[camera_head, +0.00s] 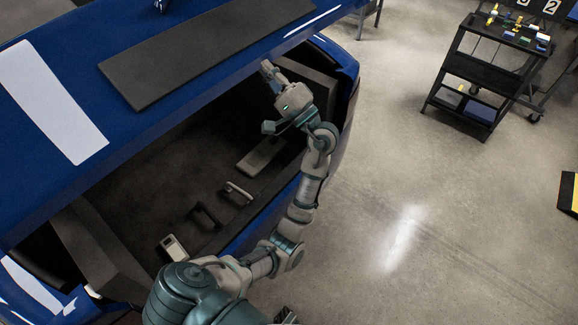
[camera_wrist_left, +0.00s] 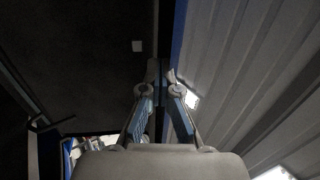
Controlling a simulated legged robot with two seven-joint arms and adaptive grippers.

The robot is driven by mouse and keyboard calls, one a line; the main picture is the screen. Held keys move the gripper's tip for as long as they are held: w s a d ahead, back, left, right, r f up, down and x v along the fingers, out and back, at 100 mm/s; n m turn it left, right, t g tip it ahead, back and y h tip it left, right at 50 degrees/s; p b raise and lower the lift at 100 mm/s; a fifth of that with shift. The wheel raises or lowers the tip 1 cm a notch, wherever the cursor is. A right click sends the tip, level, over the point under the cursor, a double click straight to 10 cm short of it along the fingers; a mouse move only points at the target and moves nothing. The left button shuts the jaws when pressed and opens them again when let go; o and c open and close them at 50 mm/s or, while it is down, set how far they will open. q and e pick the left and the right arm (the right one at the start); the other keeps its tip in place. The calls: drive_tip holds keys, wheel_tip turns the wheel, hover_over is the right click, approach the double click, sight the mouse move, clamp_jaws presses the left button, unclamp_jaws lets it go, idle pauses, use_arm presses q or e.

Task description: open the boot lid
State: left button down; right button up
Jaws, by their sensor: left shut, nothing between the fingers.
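The boot lid (camera_head: 120,40) is a blue panel with a white stripe and a dark plate, raised across the upper left of the head view. The dark boot opening shows beneath it. My left gripper (camera_head: 267,70) reaches up over the right part of the opening, with its fingertips close to the lid's lower edge. Whether they touch it I cannot tell. In the left wrist view my left gripper (camera_wrist_left: 162,76) is shut with nothing in it, between a dark surface and a pale ribbed one. My right gripper does not show clearly.
In the boot lie a pale block (camera_head: 262,156), a small handle (camera_head: 238,190) and a pale box (camera_head: 174,247). A black trolley (camera_head: 485,75) with small items stands at the upper right. The concrete floor (camera_head: 430,190) right of the car is clear.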

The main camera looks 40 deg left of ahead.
sight(256, 49)
use_arm(q)
drive_tip(key=shift+a+r+p, duration=0.25)
drive_tip(key=shift+a+r, duration=0.05)
drive_tip(key=shift+r, duration=0.3)
drive_tip(key=shift+a+r+p, duration=0.25)
drive_tip(key=shift+a+r, duration=0.05)
drive_tip(key=shift+r, duration=0.25)
drive_tip(key=shift+w+a+r+p, duration=0.1)
drive_tip(key=shift+a+r+p, duration=0.4)
drive_tip(key=shift+r, duration=0.25)
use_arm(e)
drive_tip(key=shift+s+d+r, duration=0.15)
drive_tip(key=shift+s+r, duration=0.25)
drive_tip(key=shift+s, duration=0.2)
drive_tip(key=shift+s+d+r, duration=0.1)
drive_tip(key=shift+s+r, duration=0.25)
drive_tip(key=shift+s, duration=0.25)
use_arm(q)
drive_tip(key=shift+a+f, duration=0.1)
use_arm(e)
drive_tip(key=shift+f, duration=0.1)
